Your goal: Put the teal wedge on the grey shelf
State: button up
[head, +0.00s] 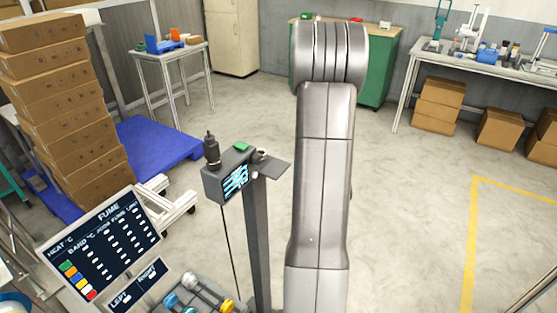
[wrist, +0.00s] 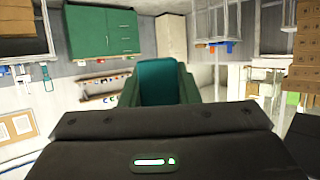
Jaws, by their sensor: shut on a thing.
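In the wrist view, which looks upside down, a teal block (wrist: 158,80), most likely the teal wedge, sits centred in front of the dark gripper body. My gripper (wrist: 158,92) is shut on it, with dark green sides along the block's left and right. The block's lower part is hidden by the gripper body. In the head view my arm's raised links hide the gripper and block. No grey shelf can be made out for certain; a small grey plate (head: 272,164) juts from a post in the head view.
A post with a small screen (head: 236,180) stands left of my arm. Stacked cartons (head: 60,110) and a blue pallet (head: 155,143) are at left. A white table (head: 170,52), green cabinet (head: 380,70) and workbench (head: 480,60) line the back. Open floor lies right of my arm.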

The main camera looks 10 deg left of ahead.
jog(key=s+a+r+n+g+y+p, duration=0.2)
jog(key=a+r+n+y, duration=0.15)
jog(key=r, duration=0.45)
jog(key=s+a+r+n+g+y+p, duration=0.2)
jog(key=s+a+r+n+g+y, duration=0.15)
jog(key=r, duration=0.35)
jog(key=s+a+r+n+g+p, duration=0.2)
jog(key=s+r+n, duration=0.1)
jog(key=s+r, duration=0.15)
send_over(276, 169)
jog(key=shift+g+y, duration=0.25)
jog(key=shift+y, duration=0.15)
notch_tip(276, 169, down, 6)
jog(key=shift+w+f, duration=0.1)
jog(key=shift+f, duration=2.4)
jog(key=shift+f+b, duration=0.25)
jog(key=shift+b, duration=0.1)
jog(key=o, duration=0.9)
jog(key=shift+r, duration=0.1)
jog(key=shift+o, duration=0.2)
